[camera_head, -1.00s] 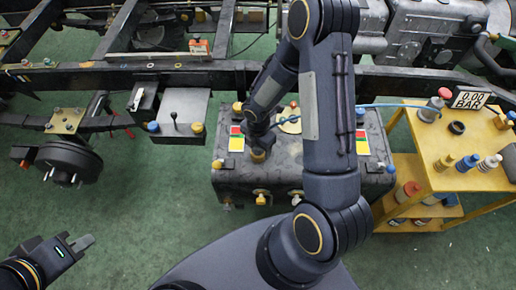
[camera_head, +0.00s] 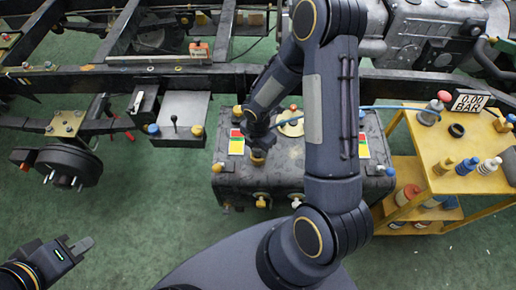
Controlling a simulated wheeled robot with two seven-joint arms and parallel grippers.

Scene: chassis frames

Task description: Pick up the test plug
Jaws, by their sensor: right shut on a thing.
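My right gripper (camera_head: 256,142) reaches down over the left part of the dark valve box (camera_head: 238,180). It is shut on a small tan, plug-like part (camera_head: 258,160), which shows just under the fingers at the box's top face. Whether this is the test plug, and whether it is seated or lifted clear, I cannot tell. A blue hose (camera_head: 390,106) runs from the yellow cart behind my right arm to near this gripper; its end is hidden. My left gripper (camera_head: 76,244) is open and empty above the green floor at the lower left.
The yellow cart (camera_head: 440,185) at the right carries a pressure display reading 0.00 BAR (camera_head: 469,101), a black ring (camera_head: 457,130) and several coloured fittings. The dark chassis rail (camera_head: 235,74) crosses behind the box. A wheel hub (camera_head: 65,165) is at left. Green floor is clear in front.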

